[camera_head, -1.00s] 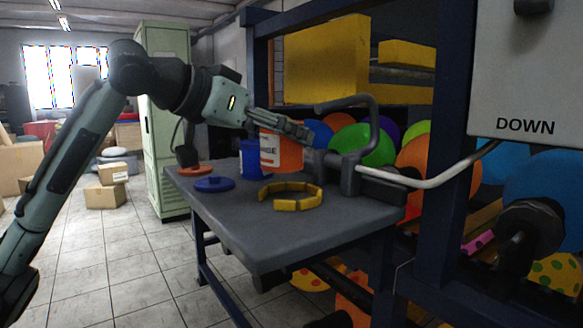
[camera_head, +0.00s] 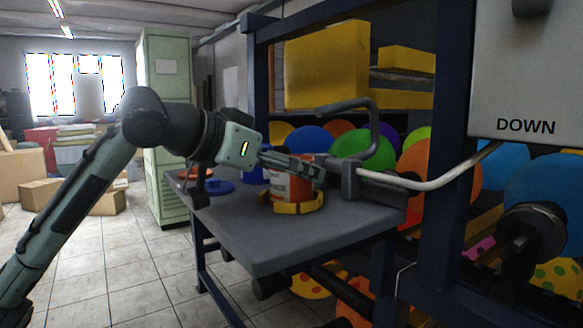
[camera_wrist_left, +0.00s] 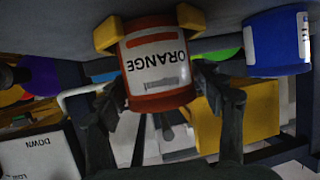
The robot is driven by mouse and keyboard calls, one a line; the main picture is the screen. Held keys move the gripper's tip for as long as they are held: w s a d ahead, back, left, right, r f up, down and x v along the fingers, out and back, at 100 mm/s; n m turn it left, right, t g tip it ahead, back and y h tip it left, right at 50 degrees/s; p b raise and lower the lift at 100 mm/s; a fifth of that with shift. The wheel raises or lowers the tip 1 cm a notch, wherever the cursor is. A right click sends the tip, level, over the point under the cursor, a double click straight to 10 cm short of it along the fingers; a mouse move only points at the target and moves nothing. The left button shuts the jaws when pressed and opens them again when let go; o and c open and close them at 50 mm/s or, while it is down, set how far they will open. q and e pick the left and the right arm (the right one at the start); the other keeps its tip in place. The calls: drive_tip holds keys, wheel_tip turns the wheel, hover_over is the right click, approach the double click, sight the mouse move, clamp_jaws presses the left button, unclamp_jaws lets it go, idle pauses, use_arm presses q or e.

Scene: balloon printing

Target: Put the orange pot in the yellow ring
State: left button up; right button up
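The orange pot (camera_head: 287,183), with a white label, stands upright at the yellow ring (camera_head: 296,208) on the grey table (camera_head: 262,240). The ring shows around its lower part; its exact seating is partly hidden. My left gripper (camera_head: 318,172) is at the pot's upper part, its fingers on either side. In the left wrist view the pot (camera_wrist_left: 158,62) appears upside down between the fingers, with ring segments (camera_wrist_left: 109,33) on both sides of its base. The fingers look closed against the pot. My right gripper is not in view.
A blue pot (camera_head: 252,172) stands behind the orange one. A blue lid (camera_head: 215,187) and an orange lid (camera_head: 193,175) lie at the table's left. A dark clamp-like fixture (camera_head: 352,175) with a white pipe stands close on the right. The table front is clear.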

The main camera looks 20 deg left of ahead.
use_arm(q)
drive_tip(key=shift+o, duration=0.7)
drive_tip(key=shift+r, duration=0.2)
drive_tip(key=v, duration=1.2)
drive_tip(key=shift+f, duration=0.1)
